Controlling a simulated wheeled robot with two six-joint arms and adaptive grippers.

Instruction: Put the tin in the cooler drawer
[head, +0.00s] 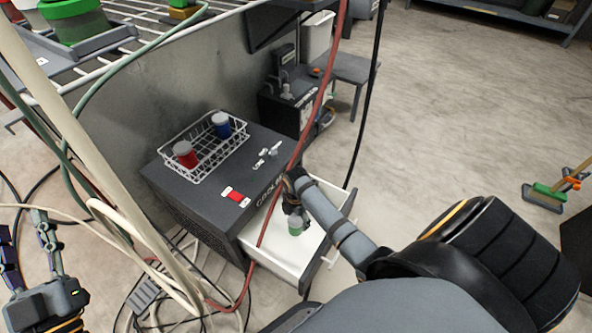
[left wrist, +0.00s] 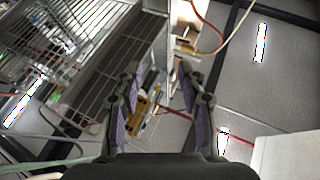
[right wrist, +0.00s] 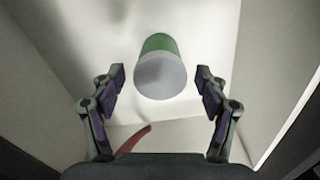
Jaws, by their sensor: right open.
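The tin (head: 295,226), green with a grey lid, is inside the white cooler drawer (head: 270,246), which is pulled out from the dark grey cooler (head: 200,200). The right wrist view shows the tin (right wrist: 160,68) lid towards the camera, with drawer walls around it. My right gripper (right wrist: 160,85) is open just above the tin, with clear gaps between its fingers and the tin. In the head view my wrist partly hides the tin. My left gripper (left wrist: 158,85) is open and empty, away from the cooler at the head view's lower left (head: 35,222).
A white wire basket (head: 205,160) on the cooler holds a red tin (head: 186,155) and a blue tin (head: 221,125). A red hose (head: 309,120) hangs across the cooler and drawer. Cables and a pale pole stand at left. The floor at right is mostly clear.

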